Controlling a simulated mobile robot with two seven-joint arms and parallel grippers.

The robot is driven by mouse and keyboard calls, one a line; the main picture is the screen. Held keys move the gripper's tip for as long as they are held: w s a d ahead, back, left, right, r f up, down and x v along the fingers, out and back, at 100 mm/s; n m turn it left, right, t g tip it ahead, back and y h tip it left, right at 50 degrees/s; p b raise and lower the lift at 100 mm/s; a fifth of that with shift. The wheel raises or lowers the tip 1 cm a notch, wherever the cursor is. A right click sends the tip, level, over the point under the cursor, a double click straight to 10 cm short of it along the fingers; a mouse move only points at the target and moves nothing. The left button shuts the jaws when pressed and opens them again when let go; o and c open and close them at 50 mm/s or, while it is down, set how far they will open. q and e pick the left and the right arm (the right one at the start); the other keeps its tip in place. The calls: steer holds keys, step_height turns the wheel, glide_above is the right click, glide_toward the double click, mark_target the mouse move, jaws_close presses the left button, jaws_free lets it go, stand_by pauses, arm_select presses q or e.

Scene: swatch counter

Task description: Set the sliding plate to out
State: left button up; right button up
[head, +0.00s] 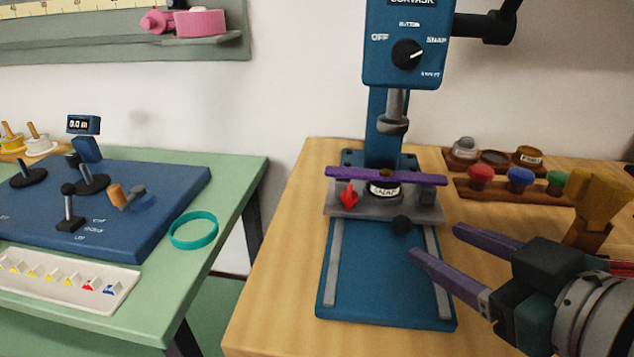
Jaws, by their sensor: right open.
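The grey sliding plate (366,208) sits at the back end of two grey rails on the blue base (383,280) of a press, below the press's grey plunger (393,113). A black knob (401,225) is on the plate's front edge. The front stretch of the rails is bare. My right gripper (434,241) has purple fingers, comes in from the right and is open and empty. Its fingertips are to the right of the knob, apart from it in the picture. My left gripper is not in view.
On the plate are a purple bar (345,174), a red piece (349,195) and a labelled round die (384,188). Racks with coloured knobs (520,180) stand at the right. A green table (232,180) with a blue board (150,195) and teal ring (193,230) stands left, across a gap.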

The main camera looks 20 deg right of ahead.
mark_target(408, 227)
steer(key=b+x, duration=0.1)
steer(key=x, duration=0.6)
steer(key=shift+w+f, duration=0.1)
steer(key=shift+w, duration=0.1)
steer(key=shift+c, duration=0.3)
jaws_close()
stand_by(0.8)
